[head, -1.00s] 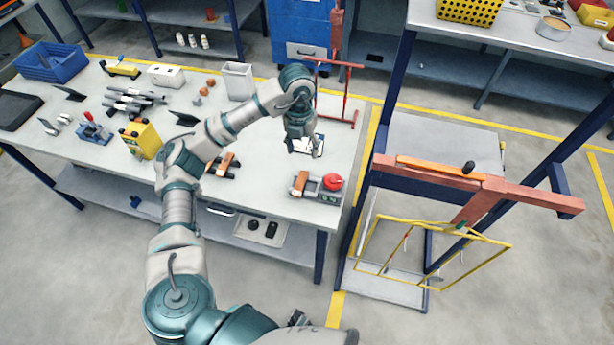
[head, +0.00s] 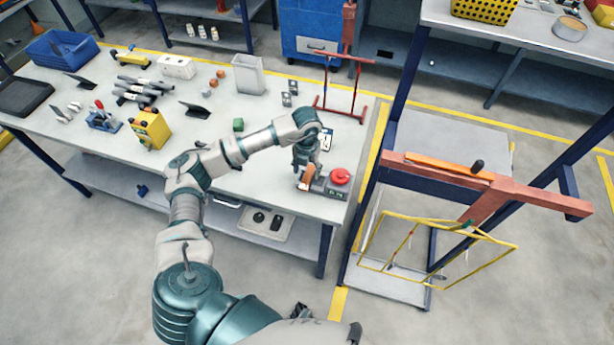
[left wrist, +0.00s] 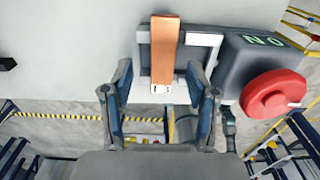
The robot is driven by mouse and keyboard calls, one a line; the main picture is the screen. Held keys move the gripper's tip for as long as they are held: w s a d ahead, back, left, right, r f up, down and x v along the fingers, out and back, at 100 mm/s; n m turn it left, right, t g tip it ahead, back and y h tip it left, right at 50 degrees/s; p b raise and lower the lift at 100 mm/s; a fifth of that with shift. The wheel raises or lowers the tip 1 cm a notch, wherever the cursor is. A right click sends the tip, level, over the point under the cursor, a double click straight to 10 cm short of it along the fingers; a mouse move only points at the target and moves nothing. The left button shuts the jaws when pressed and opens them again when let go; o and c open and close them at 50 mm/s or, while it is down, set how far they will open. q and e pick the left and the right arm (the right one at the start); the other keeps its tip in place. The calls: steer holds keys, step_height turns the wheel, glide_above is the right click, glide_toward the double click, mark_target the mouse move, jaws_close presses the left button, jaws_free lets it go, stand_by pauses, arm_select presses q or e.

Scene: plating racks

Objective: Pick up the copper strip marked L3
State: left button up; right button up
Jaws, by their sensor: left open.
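A copper strip (left wrist: 164,45) lies across a grey holder with a pale frame, beside a red round button. A white tag with small marks I cannot read is on its near end. It also shows in the head view (head: 306,182), partly covered by my gripper. My left gripper (head: 303,168) is over the strip's holder. In the left wrist view my left gripper (left wrist: 158,78) is open, one finger on either side of the strip's near end. The fingers look apart from the strip; the height gap is hard to judge. My right gripper is not in view.
The red button (head: 340,176) on its grey box stands right of the strip. A red stand (head: 344,115) is behind the gripper. A yellow block (head: 152,128) and a blue bin (head: 60,48) are further left on the table.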

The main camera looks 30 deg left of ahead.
arm_select(q)
step_height(320, 180, down, 2)
steer(key=shift+d+f, duration=0.1)
steer(key=shift+d, duration=0.1)
steer(key=shift+c, duration=0.2)
jaws_close()
